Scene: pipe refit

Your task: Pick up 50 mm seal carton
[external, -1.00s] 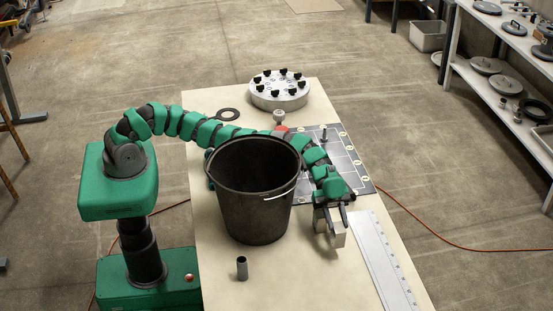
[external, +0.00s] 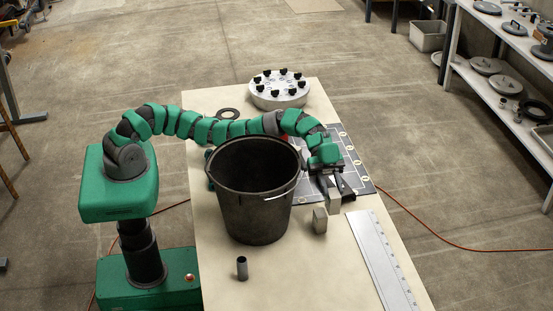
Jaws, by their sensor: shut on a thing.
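My gripper (external: 338,188) is shut on a pale grey carton (external: 335,204) near the front right edge of the dark gridded board. The fingers cover the carton's upper part. A second small grey carton (external: 320,221) stands upright on the table, just left of and nearer than the held one, apart from the gripper. No size marking can be read on either carton, so I cannot tell by label which is the 50 mm one.
A black bucket (external: 255,205) stands left of the cartons, under my arm. A gridded board (external: 358,182), a steel ruler (external: 382,262), a short grey pipe (external: 242,268) and a bolted flange (external: 279,92) are on the table (external: 310,280). The front middle is mostly clear.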

